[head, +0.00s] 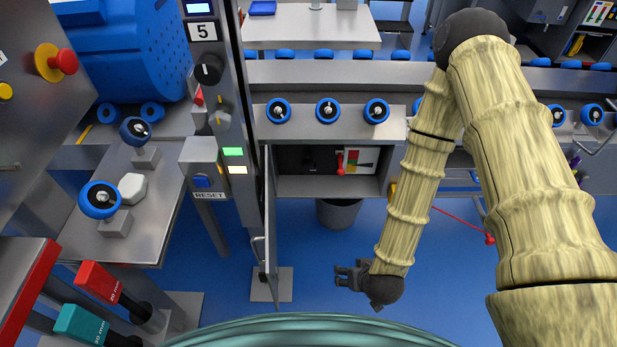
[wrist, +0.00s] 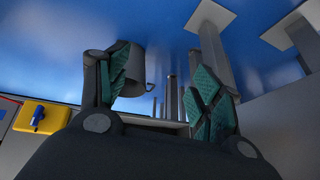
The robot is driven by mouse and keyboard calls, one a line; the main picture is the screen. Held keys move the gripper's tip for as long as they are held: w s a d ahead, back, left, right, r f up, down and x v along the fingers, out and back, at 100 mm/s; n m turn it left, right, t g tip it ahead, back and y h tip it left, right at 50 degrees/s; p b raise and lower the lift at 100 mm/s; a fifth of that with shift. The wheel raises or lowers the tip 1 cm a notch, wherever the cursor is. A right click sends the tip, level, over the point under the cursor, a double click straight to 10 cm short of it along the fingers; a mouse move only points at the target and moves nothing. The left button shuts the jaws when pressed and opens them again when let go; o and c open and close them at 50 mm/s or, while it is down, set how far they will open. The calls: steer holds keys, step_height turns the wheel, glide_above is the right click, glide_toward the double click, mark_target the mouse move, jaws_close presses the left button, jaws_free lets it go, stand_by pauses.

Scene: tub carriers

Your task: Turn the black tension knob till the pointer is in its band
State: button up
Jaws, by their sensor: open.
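An open compartment (head: 330,187) under the conveyor holds a small panel with red, yellow and green colour patches (head: 352,158). A red pointer-like part (head: 340,167) stands at its left edge; its exact reading is too small to tell. The left of the compartment is dark, and I cannot make out a black tension knob there. A black knob (head: 208,70) sits on the post below the number 5; I cannot tell whether it is the tension knob. My gripper (head: 344,276) is open and empty, low over the blue floor, in front of and below the compartment. Its spread fingers show in the wrist view (wrist: 160,92).
The compartment's door (head: 269,225) stands open at its left, toward me. A grey bin (head: 340,213) stands below; it also shows in the wrist view (wrist: 131,78). A yellow block with a blue handle (wrist: 38,118) is at the wrist view's left. Floor around my gripper is clear.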

steer(key=w+a+f+t+b, duration=0.1)
steer(key=w+a+t+b, duration=0.25)
steer(key=w+b, duration=0.35)
steer(key=w+a+t+b, duration=0.3)
steer(key=w+a+b, duration=0.2)
steer(key=w, duration=0.3)
steer(key=m+t+h+b, duration=0.1)
steer(key=t+h+b, duration=0.1)
steer(key=t+b, duration=0.65)
glide_toward(309, 172)
step_height(309, 172, up, 3)
steer(key=w+g+b, duration=0.1)
steer(key=g+b, duration=0.2)
steer(key=w+b, duration=0.1)
steer(key=w, duration=0.3)
steer(key=w+b, duration=0.1)
steer(key=w, duration=0.4)
steer(key=shift+w+d+f, duration=0.1)
steer(key=shift+f, duration=0.15)
steer(key=shift+w+r+b, duration=0.1)
steer(key=shift+w+b, duration=0.4)
steer(key=shift+w, duration=0.4)
steer(key=shift+c, duration=0.5)
steer(key=c, duration=1)
